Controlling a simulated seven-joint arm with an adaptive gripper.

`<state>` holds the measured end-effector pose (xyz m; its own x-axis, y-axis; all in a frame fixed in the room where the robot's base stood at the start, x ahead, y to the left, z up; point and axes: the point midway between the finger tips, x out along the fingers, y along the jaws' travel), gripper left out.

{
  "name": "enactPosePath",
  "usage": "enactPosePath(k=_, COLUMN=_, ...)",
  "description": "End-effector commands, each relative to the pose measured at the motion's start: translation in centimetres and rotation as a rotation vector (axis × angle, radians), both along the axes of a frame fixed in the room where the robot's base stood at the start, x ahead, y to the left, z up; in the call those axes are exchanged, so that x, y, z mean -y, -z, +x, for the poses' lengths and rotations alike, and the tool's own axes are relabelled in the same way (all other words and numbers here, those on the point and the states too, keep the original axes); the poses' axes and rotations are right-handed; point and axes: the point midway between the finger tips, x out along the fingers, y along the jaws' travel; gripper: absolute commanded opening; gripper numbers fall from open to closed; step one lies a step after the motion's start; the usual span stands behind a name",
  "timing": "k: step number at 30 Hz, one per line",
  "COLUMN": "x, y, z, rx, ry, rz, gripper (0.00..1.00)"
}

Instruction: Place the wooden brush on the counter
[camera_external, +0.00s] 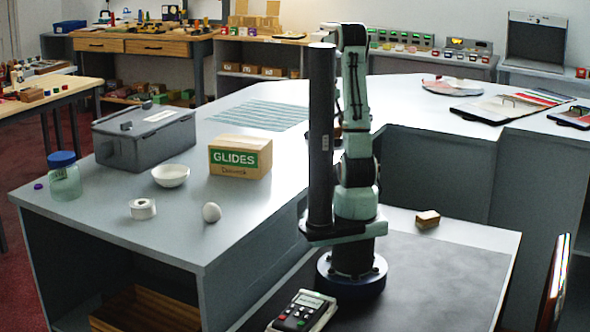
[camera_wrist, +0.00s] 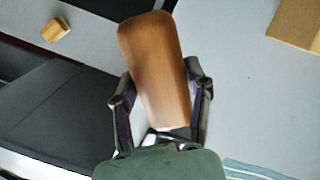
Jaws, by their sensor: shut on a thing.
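The wooden brush (camera_wrist: 157,65) is a smooth brown block with rounded corners in the middle of the wrist view. My gripper (camera_wrist: 160,98) is shut on it, one finger on each side. The brush tilts slightly and its far end points to the top of the picture; any bristles are hidden. The grey counter (camera_external: 255,205) runs across the external view and also shows below and to the right of the brush in the wrist view (camera_wrist: 245,95). In the external view my arm hides the gripper and most or all of the brush.
On the counter are a GLIDES box (camera_external: 240,158), a grey case (camera_external: 145,137), a white bowl (camera_external: 170,176), a tape roll (camera_external: 143,209), a white egg-like object (camera_external: 211,212), a jar (camera_external: 64,178) and a striped mat (camera_external: 262,114). A small wooden block (camera_external: 427,219) lies near my base.

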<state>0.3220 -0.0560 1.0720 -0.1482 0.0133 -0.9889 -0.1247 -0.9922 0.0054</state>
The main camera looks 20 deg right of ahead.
Motion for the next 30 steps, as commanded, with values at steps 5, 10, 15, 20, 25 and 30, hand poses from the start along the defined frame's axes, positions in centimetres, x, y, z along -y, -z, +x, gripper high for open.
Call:
enactPosePath(k=5, x=-4.7, y=-2.0, z=1.0, rx=0.002, ry=-0.104, rz=0.004, gripper=0.09)
enactPosePath(k=10, x=-5.8, y=-2.5, z=1.1, rx=0.0, ry=-0.127, rz=0.005, gripper=0.09)
enactPosePath(k=15, x=-5.6, y=-2.4, z=1.0, rx=0.0, ry=-0.123, rz=0.005, gripper=0.09)
enactPosePath(k=20, x=-2.8, y=-1.2, z=0.6, rx=-0.003, ry=-0.059, rz=0.002, gripper=0.09)
enactPosePath(k=25, x=4.5, y=2.0, z=-1.9, rx=-0.007, ry=0.112, rz=-0.002, gripper=0.09)
enactPosePath(k=30, x=12.1, y=6.1, z=-8.1, rx=-0.011, ry=0.338, rz=-0.003, gripper=0.09)
